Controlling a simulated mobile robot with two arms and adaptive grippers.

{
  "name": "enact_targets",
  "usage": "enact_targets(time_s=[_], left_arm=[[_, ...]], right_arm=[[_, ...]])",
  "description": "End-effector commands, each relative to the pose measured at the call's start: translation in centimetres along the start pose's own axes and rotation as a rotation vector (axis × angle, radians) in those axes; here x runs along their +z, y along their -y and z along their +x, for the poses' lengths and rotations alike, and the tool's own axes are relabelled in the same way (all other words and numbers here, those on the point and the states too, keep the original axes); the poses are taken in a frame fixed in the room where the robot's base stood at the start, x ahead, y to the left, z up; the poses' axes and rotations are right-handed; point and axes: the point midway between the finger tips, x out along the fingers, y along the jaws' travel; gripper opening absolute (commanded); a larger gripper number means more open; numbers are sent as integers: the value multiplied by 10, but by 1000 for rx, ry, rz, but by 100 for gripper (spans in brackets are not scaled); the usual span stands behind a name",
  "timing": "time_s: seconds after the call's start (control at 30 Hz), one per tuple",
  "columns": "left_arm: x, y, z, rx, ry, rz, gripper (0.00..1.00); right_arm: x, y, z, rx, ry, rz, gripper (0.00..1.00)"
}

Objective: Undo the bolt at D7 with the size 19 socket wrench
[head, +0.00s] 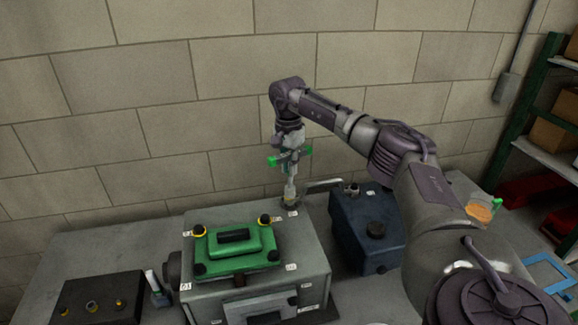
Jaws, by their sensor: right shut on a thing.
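My right gripper (289,158) is above the back right corner of a grey engine block (205,300). It is shut on a socket wrench (291,187), which has green parts at the top and a light shaft pointing down. The wrench is nearly upright. Its lower end is at a yellowish round spot on the block's back right corner, beside a small white label. I cannot read that label, so I cannot confirm D7, and the bolt head is hidden under the socket. My left gripper is not in view.
A green cover (213,261) sits on the block with yellow-ringed bolts (199,230) along its back edge. A dark blue tank (349,240) stands close on the right. A dark box (73,297) with brass fittings is at left. A block wall is behind; shelving (540,150) stands far right.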

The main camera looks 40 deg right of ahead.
Motion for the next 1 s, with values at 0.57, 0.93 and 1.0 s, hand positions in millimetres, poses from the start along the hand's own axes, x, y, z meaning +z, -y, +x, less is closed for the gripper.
enact_targets(time_s=[0.57,0.93,1.0], left_arm=[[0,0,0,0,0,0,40],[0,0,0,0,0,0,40],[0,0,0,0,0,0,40]], right_arm=[[0,0,-33,-3,-1,1,0],[0,0,-37,-3,0,1,0],[0,0,-42,-5,0,0,0]])
